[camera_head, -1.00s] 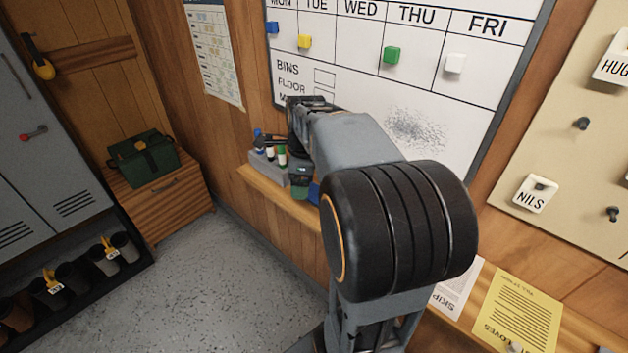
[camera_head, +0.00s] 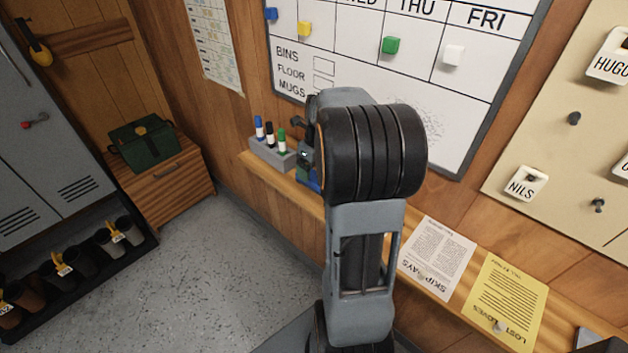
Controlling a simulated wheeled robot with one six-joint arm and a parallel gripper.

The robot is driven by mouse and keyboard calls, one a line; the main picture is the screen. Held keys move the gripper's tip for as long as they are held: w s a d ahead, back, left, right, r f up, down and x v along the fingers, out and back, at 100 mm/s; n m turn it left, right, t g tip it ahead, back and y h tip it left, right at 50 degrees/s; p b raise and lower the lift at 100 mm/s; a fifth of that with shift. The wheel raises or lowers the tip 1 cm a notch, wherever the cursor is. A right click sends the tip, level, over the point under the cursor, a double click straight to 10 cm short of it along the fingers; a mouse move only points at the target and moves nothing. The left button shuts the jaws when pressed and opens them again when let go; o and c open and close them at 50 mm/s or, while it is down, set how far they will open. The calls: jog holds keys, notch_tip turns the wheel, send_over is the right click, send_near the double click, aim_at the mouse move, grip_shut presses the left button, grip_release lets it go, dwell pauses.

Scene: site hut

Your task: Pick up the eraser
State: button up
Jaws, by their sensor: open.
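The eraser appears to be the blue block (camera_head: 312,184) on the wooden ledge under the whiteboard, just right of the marker holder. Only a small blue part of it shows, as my arm covers the rest. My gripper (camera_head: 306,158) is open and sits just above the blue block, with much of it hidden behind my black arm joint. I cannot tell whether the fingers are around the block or touching it.
The grey marker holder (camera_head: 266,154) with blue, black and green markers stands close left of my gripper. The whiteboard (camera_head: 455,105) with coloured magnets rises behind. A white sheet (camera_head: 437,257) and a yellow sheet (camera_head: 505,303) lie on the ledge (camera_head: 290,187) to the right.

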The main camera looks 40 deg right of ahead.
aim_at(313, 175)
jog(key=shift+w+f, duration=0.15)
jog(key=shift+f, duration=1.2)
jog(key=shift+w+f, duration=0.15)
jog(key=shift+f, duration=1.15)
jog(key=shift+c, duration=0.4)
jog(key=c, duration=1)
jog(key=shift+r, duration=0.1)
jog(key=shift+r, duration=0.6)
jog(key=s+a+r, duration=0.6)
jog(key=s+r, duration=0.5)
jog(key=s, duration=0.1)
jog(key=shift+s+r+b, duration=0.35)
jog(key=shift+b, duration=0.05)
jog(key=shift+a, duration=0.1)
